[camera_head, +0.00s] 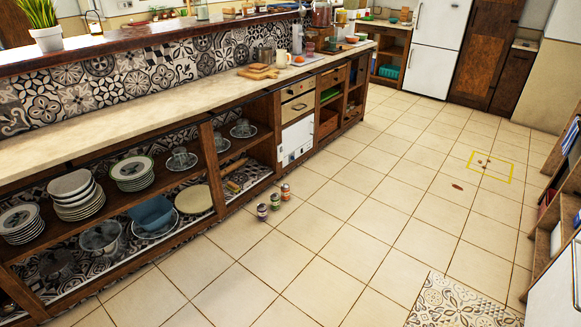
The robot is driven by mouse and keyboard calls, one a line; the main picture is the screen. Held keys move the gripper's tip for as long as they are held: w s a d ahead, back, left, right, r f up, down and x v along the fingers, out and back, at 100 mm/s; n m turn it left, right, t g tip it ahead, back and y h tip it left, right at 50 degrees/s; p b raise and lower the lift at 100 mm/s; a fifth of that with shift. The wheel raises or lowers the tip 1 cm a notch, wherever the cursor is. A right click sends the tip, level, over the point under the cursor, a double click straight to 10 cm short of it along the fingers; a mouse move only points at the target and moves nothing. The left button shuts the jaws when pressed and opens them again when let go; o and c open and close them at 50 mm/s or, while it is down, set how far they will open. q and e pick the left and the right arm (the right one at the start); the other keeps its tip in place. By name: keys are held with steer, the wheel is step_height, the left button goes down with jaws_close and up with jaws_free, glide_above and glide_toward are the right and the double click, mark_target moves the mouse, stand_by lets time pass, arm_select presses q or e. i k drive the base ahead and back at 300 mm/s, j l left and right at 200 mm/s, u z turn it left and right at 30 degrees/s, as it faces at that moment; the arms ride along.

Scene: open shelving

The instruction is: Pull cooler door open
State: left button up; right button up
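A white fridge (438,38) stands at the back right, far from the camera. It has an upper and a lower door, each with a handle at its left side, and both look shut. It is the most cooler-like thing in view; no label shows whether it is the cooler. A smaller white appliance front (297,141) is set into the lower shelving. A white panel (553,297) is cut off at the lower right edge; I cannot tell what it is. Neither of my grippers shows in this view.
A long counter (150,107) with open shelves of dishes runs along the left. Several small jars (274,202) stand on the floor beside it. A yellow outline (505,170) and a reddish-brown item (457,186) lie on the tiles. Shelving (545,240) borders the right; the middle floor is mostly clear.

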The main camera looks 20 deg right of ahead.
mark_target(298, 133)
steer(key=i+l+z, duration=0.15)
steer(key=i+z, duration=0.2)
steer(key=i, duration=0.2)
steer(key=i+z, duration=0.35)
steer(key=i, duration=0.25)
steer(key=i+j+z, duration=0.2)
steer(key=i+z, duration=0.15)
steer(key=i, duration=0.2)
steer(key=i+l, duration=0.1)
steer(key=i, duration=0.7)
steer(key=i+l, duration=0.1)
steer(key=i, duration=0.75)
